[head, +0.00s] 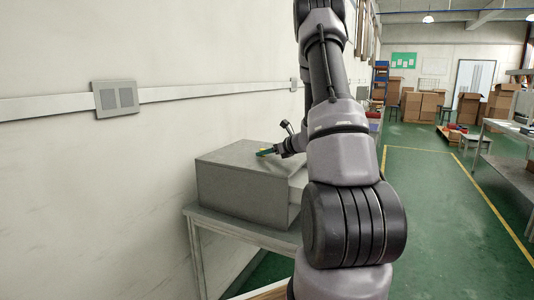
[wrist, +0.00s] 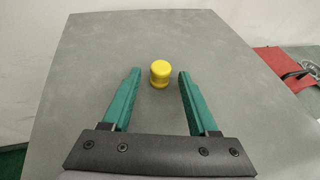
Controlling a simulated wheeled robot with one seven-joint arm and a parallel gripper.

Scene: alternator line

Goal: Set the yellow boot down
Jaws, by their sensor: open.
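The yellow boot (wrist: 160,74) is a small, short cylinder with a flared base. In the wrist view it stands upright on the grey top of a box-shaped cabinet (wrist: 105,40). My gripper (wrist: 157,72) is open, with one green finger on each side of the boot. There is a visible gap between the boot and each finger. In the head view my gripper (head: 267,151) is small, low over the top of the grey cabinet (head: 228,190), with a bit of yellow by it.
The cabinet stands on a grey table (head: 240,228) against the wall. A red item (wrist: 280,60) lies beyond the cabinet's right edge in the wrist view. The cabinet top around the boot is bare. Cardboard boxes (head: 420,106) and a workbench (head: 510,150) are farther off.

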